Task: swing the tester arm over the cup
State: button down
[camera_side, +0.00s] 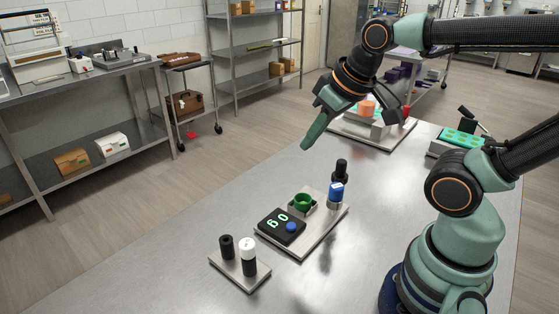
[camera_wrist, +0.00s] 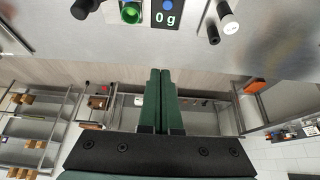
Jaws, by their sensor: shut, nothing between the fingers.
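A green cup (camera_side: 303,202) stands upright in a square holder on a grey base plate (camera_side: 318,235). It also shows at the top of the wrist view (camera_wrist: 131,13). Beside it, to the right in the side view, stands a black post (camera_side: 341,170) with a blue block (camera_side: 336,192) on it. This looks like the tester arm. The block is beside the cup, not over it. A black scale (camera_side: 279,226) in front reads 0 g. My gripper (camera_side: 309,142) is shut and empty, above the table and behind the cup, touching nothing. Its green fingers (camera_wrist: 160,72) are together in the wrist view.
A small plate (camera_side: 240,271) with black and white pegs stands at the near left of the scale. A tray with an orange piece (camera_side: 366,107) is at the back, and a green mold (camera_side: 460,140) at the back right. The table (camera_side: 170,240) is clear on the left.

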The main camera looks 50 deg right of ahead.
jog(key=c, duration=0.9)
grip_release()
jog(key=shift+d, duration=0.2)
jog(key=o, duration=0.3)
jog(key=d, duration=0.1)
jog(key=d+n+g, duration=0.1)
jog(key=d, duration=0.1)
jog(key=d+n+g, duration=0.1)
jog(key=d, duration=0.1)
jog(key=shift+w+d+h, duration=0.2)
jog(key=shift+w+h, duration=0.1)
jog(key=shift+w, duration=0.05)
jog(key=n+g, duration=0.4)
send_near(343, 161)
jog(key=f, duration=1)
jog(key=shift+s+d+f, duration=0.1)
jog(key=shift+d+f, duration=0.1)
jog(key=shift+f, duration=0.05)
grip_shut()
